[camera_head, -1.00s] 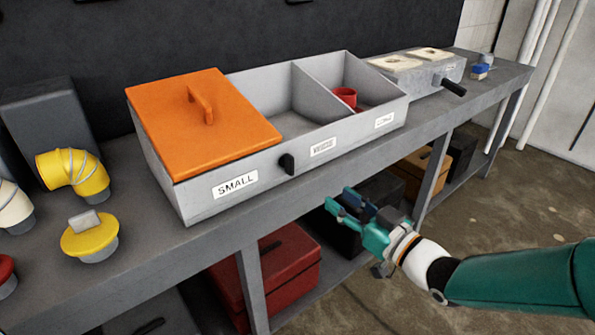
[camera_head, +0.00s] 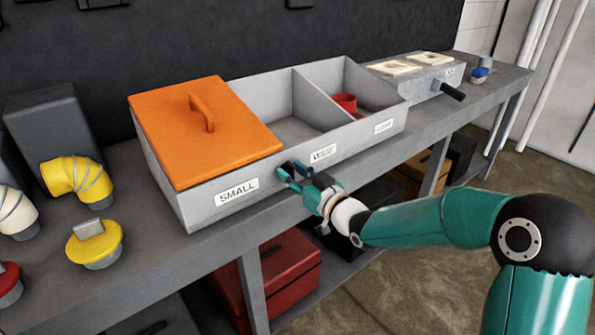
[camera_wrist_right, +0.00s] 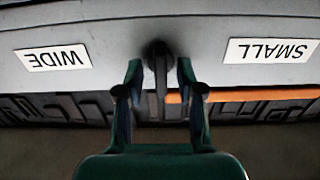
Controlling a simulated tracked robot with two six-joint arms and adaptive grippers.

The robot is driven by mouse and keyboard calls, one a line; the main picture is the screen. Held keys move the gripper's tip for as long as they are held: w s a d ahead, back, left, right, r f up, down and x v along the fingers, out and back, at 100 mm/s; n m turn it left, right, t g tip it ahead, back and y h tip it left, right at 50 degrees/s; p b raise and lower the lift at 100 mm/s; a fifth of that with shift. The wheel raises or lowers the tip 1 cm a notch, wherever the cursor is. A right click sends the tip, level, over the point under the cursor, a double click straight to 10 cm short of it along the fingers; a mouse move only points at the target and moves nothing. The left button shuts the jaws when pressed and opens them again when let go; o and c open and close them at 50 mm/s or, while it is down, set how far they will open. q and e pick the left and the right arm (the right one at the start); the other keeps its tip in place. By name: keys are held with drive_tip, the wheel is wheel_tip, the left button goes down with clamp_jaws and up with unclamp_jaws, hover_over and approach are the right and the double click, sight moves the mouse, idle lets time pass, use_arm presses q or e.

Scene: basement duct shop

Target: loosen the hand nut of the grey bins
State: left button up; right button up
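The grey bins (camera_head: 200,212) are one long box on the bench, with an orange lid over the left compartment and labels on the front. The black hand nut (camera_wrist_right: 158,62) sits on the front wall between the SMALL and WIDE labels, upside down in the right wrist view. My right gripper (camera_head: 288,174) is at that front wall; it also shows in the right wrist view (camera_wrist_right: 158,75). Its fingers are open, one on each side of the nut, with gaps left. In the head view the gripper largely hides the nut. My left gripper is not in view.
A red ring-like part (camera_head: 346,102) lies in the right compartment. Yellow duct fittings (camera_head: 95,243) stand at the bench's left. A grey box with a black handle (camera_head: 452,91) stands at the far right. A red case (camera_head: 283,272) is on the shelf below.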

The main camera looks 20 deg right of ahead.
clamp_jaws()
drive_tip(key=shift+d, duration=0.1)
drive_tip(key=shift+f+n+b, duration=0.15)
drive_tip(key=shift+n+b, duration=0.15)
drive_tip(key=shift+b, duration=0.55)
drive_tip(key=n+b, duration=0.5)
drive_tip(key=b, duration=0.2)
drive_tip(key=n+b, duration=0.4)
drive_tip(key=b, duration=0.2)
drive_tip(key=shift+a+f+n+b, duration=0.15)
drive_tip(key=shift+a+n+b, duration=0.05)
drive_tip(key=shift+n+b, duration=0.2)
drive_tip(key=n+b, duration=0.3)
drive_tip(key=n, duration=0.1)
drive_tip(key=shift+a, duration=0.1)
drive_tip(key=shift+f+n+b, duration=0.1)
drive_tip(key=shift+n+b, duration=0.65)
drive_tip(key=shift+n, duration=1.05)
drive_tip(key=shift+a, duration=0.1)
